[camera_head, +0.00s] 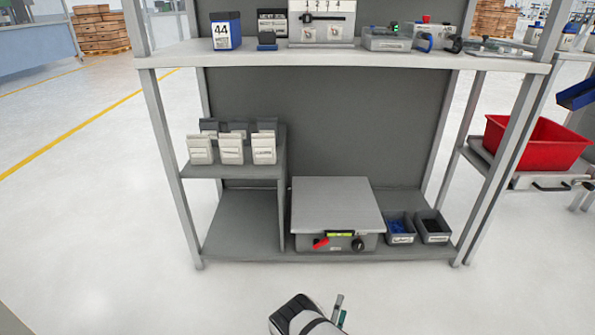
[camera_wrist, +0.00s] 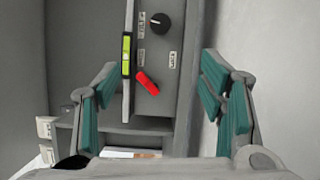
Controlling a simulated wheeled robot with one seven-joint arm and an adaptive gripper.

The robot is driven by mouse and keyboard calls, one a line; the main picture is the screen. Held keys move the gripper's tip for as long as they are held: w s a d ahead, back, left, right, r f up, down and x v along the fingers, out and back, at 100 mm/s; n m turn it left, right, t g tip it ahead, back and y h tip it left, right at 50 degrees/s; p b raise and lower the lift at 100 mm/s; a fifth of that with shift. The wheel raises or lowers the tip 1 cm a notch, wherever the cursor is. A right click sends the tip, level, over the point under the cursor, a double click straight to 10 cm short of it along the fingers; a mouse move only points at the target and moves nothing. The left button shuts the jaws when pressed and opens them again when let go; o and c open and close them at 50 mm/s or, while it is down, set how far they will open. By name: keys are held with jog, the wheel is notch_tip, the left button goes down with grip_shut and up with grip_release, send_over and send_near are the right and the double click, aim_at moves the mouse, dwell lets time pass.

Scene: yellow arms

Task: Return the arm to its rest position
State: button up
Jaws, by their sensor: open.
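My gripper (camera_wrist: 166,108) is open and empty in the wrist view, its teal-padded fingers wide apart. Between and beyond the fingers is the front of a grey box-shaped device, with a red lever, a black knob and a green level strip. In the head view my gripper (camera_head: 341,309) shows only partly at the bottom, with my arm's end, in front of the shelf. The flat-topped device (camera_head: 336,205) stands on the lower shelf behind it. My gripper does not appear to touch the device.
A metal shelf unit (camera_head: 350,57) stands ahead. Two small grey bins (camera_head: 433,229) sit right of the device, and white packets (camera_head: 231,150) stand on a small left shelf. A red bin (camera_head: 537,142) is at the right. The floor in front is clear.

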jog(key=w+a+r+m+g+y, duration=0.1)
jog(key=w+a+r+m+g, duration=0.15)
jog(key=w+r, duration=0.55)
jog(key=w+a+r+m+g+y, duration=0.2)
jog(key=w+a+r+m, duration=0.2)
jog(key=w+r, duration=0.4)
notch_tip(320, 180, up, 19)
jog(key=s+a+m+g+y, duration=0.1)
jog(key=a+m+g+y, duration=0.1)
jog(key=g+y, duration=0.15)
jog(key=s+d+r+m+g+y, duration=0.1)
jog(key=s+d+r+g, duration=0.1)
jog(key=s+r, duration=0.8)
jog(key=s+d+r+m+g+y, duration=0.1)
jog(key=s+d+r+g+y, duration=0.15)
jog(key=s+r, duration=0.8)
jog(key=s+d+r+m+g+h, duration=0.1)
jog(key=s+d, duration=0.2)
jog(key=s, duration=0.9)
jog(key=s+d+r+m+g+h+p, duration=0.1)
jog(key=s+d+r+m+g, duration=0.15)
jog(key=s, duration=0.85)
jog(key=s+d+h, duration=0.1)
jog(key=s+d, duration=0.3)
jog(key=s, duration=0.8)
notch_tip(320, 180, up, 40)
jog(key=t+p, duration=0.3)
jog(key=p, duration=3.5)
jog(key=shift+s, duration=0.3)
jog(key=shift+d, duration=0.1)
